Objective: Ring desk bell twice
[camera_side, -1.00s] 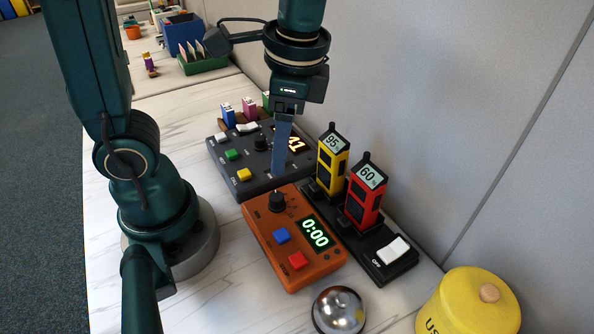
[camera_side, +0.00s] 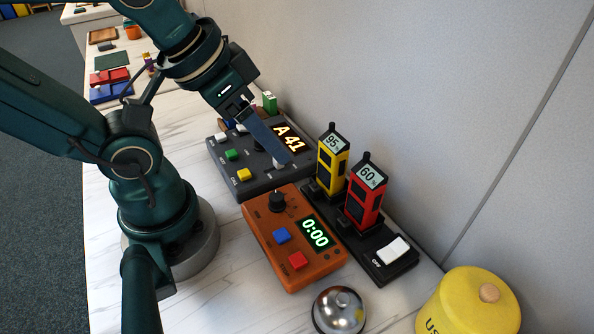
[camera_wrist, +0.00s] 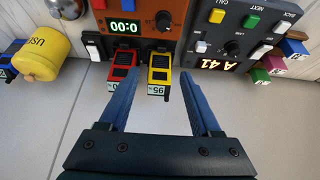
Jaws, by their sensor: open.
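The silver desk bell (camera_side: 339,310) stands on the table at the bottom of the side view, in front of the orange timer. It also shows cut off at the top left of the wrist view (camera_wrist: 66,8). My gripper (camera_side: 287,158) is tilted over the dark queue console, behind the timer and well away from the bell. In the wrist view my gripper (camera_wrist: 160,73) has its blue fingers apart with nothing held between them; the yellow radio lies beyond the gap.
The orange timer (camera_side: 262,232) reads 0:00. The dark console (camera_side: 215,150) shows A 41. Yellow (camera_side: 325,182) and red (camera_side: 353,213) radios stand in a black charger (camera_side: 383,262) near the wall. A yellow canister (camera_side: 465,305) is right of the bell. Bare table lies left of the timer.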

